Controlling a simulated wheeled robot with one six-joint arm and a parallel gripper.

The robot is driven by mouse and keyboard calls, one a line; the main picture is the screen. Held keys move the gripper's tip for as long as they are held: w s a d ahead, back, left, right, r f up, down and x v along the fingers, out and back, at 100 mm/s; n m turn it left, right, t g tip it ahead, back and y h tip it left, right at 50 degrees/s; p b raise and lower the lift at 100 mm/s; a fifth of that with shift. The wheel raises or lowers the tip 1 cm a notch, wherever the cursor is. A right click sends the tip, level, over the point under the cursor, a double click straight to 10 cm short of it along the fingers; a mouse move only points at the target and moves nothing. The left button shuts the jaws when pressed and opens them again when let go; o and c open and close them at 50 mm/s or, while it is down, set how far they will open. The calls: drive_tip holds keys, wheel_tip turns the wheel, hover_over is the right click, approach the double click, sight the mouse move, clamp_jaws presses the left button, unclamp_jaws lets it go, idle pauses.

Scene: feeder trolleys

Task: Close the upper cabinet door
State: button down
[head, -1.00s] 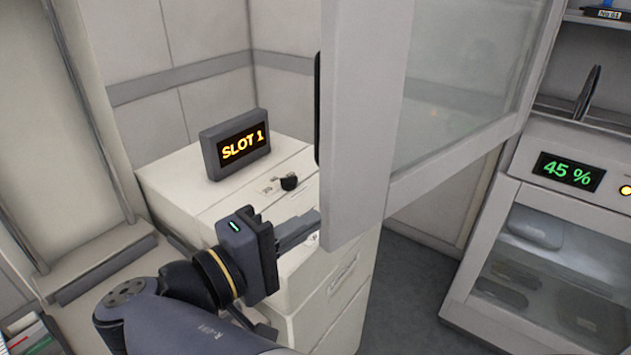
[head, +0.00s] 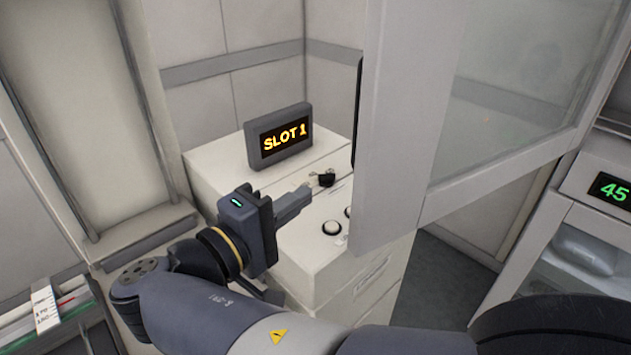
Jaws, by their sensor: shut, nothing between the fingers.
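The upper cabinet door (head: 407,130) is a grey-framed glass panel standing open at the upper right. Its frame edge faces me, with a dark handle (head: 357,115) on the left side of that edge. The door's glass pane (head: 510,95) runs back to the right. My gripper (head: 306,193) is shut and empty. In the picture it is to the left of the door's lower part, apart from it, above the white drawer unit.
A white drawer unit (head: 225,165) carries a "SLOT 1" display (head: 280,137), a small dark object (head: 326,178) and round knobs (head: 332,228). A cabinet with a green readout (head: 612,190) stands at right. A tray with labelled items (head: 48,308) is at lower left.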

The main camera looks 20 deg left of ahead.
drive_tip(key=d, duration=0.1)
drive_tip(key=w+d+p, duration=0.1)
drive_tip(key=d, duration=0.1)
drive_tip(key=w+d, duration=0.1)
drive_tip(key=d, duration=0.1)
drive_tip(key=shift+w, duration=0.25)
idle(0.3)
